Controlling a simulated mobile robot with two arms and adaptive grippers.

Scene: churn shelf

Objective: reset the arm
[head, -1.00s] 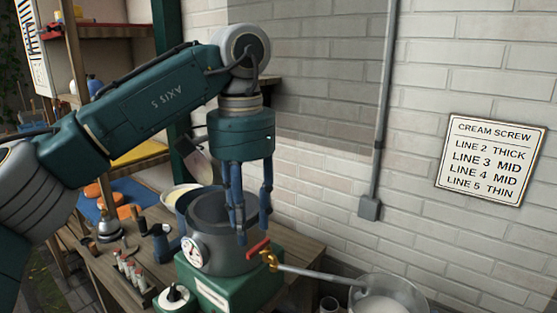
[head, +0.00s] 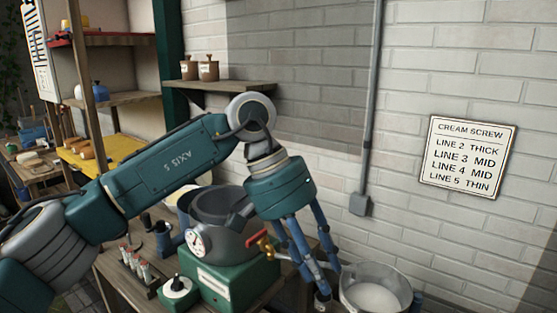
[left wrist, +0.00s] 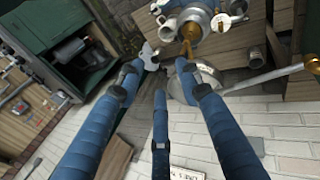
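My left gripper (head: 318,285) hangs tilted, its long blue fingers pointing down to the right of the grey churn drum (head: 232,243). The fingertips are beside the metal pot (head: 350,279); contact cannot be told. In the left wrist view the three fingers (left wrist: 161,80) stand apart with nothing between them. The drum has a round gauge (head: 197,243) and a brass valve with a red handle (head: 256,237). It sits on a green base (head: 235,283). The forearm and fingers hide part of the drum's right side. My right gripper is not clearly visible.
A wall shelf (head: 232,86) holds two brown jars (head: 208,68). Small bottles in a rack (head: 135,262) stand left of the churn. A pipe (head: 371,110) runs down the brick wall, left of a sign (head: 467,156).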

